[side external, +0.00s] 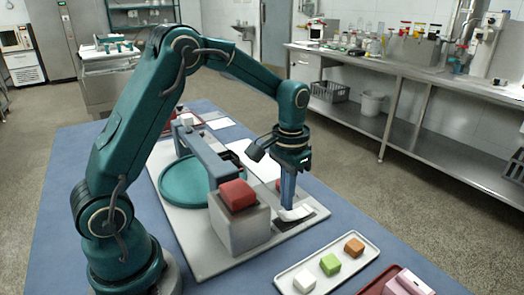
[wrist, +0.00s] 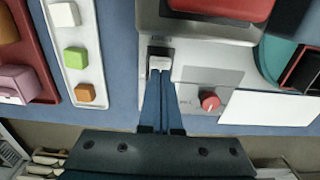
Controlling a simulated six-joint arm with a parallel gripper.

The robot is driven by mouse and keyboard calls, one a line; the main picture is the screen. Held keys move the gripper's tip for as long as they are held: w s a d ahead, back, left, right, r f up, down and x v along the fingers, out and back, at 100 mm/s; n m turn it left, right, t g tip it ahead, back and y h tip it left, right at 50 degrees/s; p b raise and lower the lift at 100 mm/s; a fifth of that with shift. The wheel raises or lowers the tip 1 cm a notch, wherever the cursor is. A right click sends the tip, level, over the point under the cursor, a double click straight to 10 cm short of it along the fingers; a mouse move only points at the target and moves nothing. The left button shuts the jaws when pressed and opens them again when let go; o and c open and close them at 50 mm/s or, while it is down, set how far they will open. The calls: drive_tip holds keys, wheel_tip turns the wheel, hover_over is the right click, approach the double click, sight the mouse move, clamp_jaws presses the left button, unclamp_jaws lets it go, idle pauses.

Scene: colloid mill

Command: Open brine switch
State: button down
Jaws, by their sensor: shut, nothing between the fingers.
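A small white switch lever (side external: 297,213) sits on a dark plate on the pale machine base. In the wrist view the white lever (wrist: 160,63) stands in a dark recess, with a small label above it too blurred to read. My gripper (side external: 287,203) points down, shut and empty, with its tips right at the lever. In the wrist view the blue fingers of my gripper (wrist: 160,78) are together and end at the lever's near edge. Whether they touch it I cannot tell.
A grey housing (side external: 240,228) with a red block (side external: 238,194) stands left of the switch. A red knob (wrist: 210,101) is close beside it. A teal basin (side external: 180,184) lies behind. A white tray (side external: 288,287) holds white, green and orange cubes.

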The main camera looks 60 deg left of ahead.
sight(286, 215)
drive_tip(key=shift+f, duration=1.5)
idle(0.8)
drive_tip(key=shift+r, duration=3.5)
